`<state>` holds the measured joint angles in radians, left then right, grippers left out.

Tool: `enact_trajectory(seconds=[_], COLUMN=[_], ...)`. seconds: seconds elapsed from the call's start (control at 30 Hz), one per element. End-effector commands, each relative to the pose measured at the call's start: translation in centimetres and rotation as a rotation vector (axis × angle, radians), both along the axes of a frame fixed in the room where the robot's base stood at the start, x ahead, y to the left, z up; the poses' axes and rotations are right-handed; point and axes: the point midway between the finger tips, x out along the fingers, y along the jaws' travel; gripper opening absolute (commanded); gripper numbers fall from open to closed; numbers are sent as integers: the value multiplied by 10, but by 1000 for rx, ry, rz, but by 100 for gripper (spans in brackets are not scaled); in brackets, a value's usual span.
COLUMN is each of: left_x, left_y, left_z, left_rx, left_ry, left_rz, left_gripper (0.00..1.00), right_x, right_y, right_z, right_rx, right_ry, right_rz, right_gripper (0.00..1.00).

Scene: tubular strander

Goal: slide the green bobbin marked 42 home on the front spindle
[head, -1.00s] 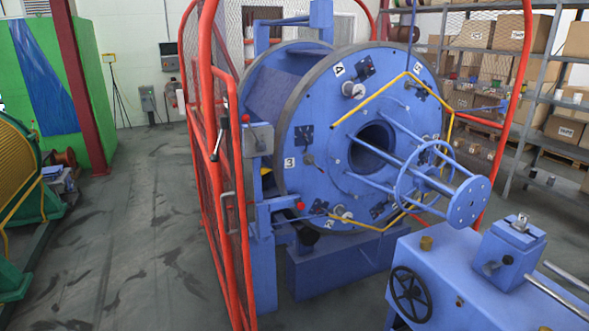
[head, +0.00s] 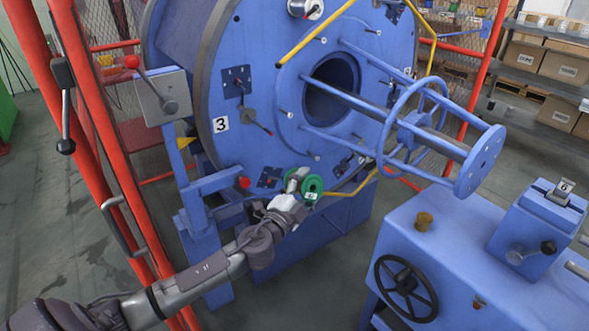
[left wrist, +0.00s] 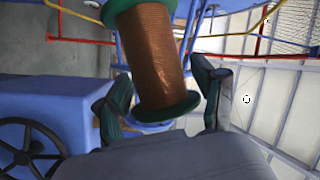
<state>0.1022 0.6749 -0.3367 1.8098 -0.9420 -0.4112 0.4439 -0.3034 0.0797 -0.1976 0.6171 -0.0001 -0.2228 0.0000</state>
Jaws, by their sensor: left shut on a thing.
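The green bobbin (head: 315,184) is at the lower front face of the blue drum (head: 262,140), in my left gripper (head: 294,190). A small white label shows on it, too small to read. In the left wrist view the bobbin (left wrist: 150,55) has green flanges and copper-coloured wire. My left gripper (left wrist: 165,102) is shut on its near end, one finger on each side. The front spindle cannot be made out behind the gripper and bobbin, and I cannot tell whether the bobbin is on it. My right gripper is not in view.
A yellow bent rod (head: 350,190) runs close to the right of the bobbin. The red guard frame (head: 95,150) stands at the left, near my arm. A blue machine bed with a black handwheel (head: 406,289) stands at the lower right.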

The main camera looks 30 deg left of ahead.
Motion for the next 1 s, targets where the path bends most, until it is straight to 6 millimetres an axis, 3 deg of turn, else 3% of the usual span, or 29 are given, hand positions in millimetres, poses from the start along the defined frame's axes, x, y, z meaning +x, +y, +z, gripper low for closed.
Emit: enact_trajectory(seconds=[0.03, 0.1, 0.3, 0.77, 1.0], left_x=[22, 43, 71, 74, 78], left_y=[20, 41, 77, 83, 94], left_z=[-1, 8, 26, 30, 27], left_rx=[89, 185, 309, 328, 330], left_ry=[-51, -97, -148, -155, -156], left_rz=[12, 25, 61, 70, 74], left_gripper=[21, 21, 21, 21, 21], right_x=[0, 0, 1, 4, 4], right_y=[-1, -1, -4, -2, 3], right_z=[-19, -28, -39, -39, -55], right_rx=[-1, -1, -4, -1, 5], right_ry=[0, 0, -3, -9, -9], right_rz=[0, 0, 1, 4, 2], right_gripper=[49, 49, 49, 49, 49])
